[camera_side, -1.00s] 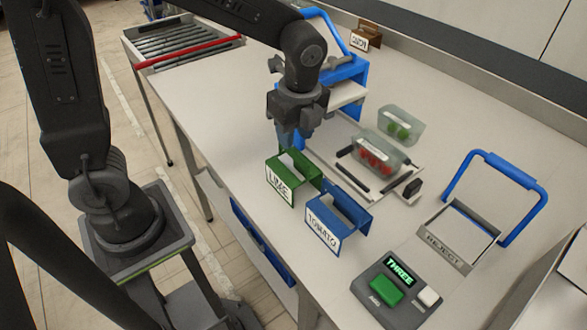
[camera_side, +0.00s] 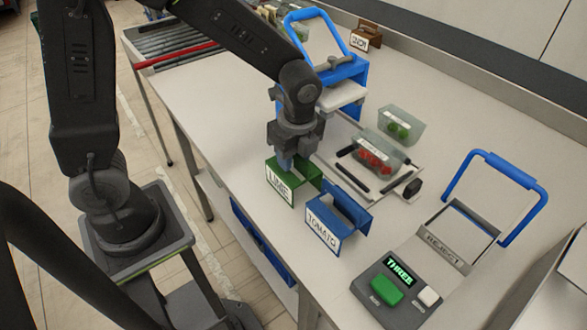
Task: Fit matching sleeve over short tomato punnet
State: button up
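A blue sleeve marked TOMATO (camera_side: 322,226) stands on the table, front centre. A green sleeve marked LIME (camera_side: 279,187) stands just left of it. A clear punnet with red tomatoes (camera_side: 378,157) sits on the flat fixture behind them. A second clear punnet with green fruit (camera_side: 402,125) stands behind the tomato one. My gripper (camera_side: 290,162) points down at the back of the green LIME sleeve, its fingertips at or just above the sleeve's top. Its fingers overlap in this view, so their opening and any contact with the sleeve are unclear.
A blue-handled device (camera_side: 345,72) stands behind the gripper. A REJECT chute (camera_side: 448,248) with a blue frame is at the right. A button box (camera_side: 396,288) reading THREE is in front. A roller conveyor (camera_side: 180,45) is at the far left. The table's left side is clear.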

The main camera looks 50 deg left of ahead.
jog(key=shift+f, duration=0.25)
jog(key=shift+c, duration=0.3)
grip_shut()
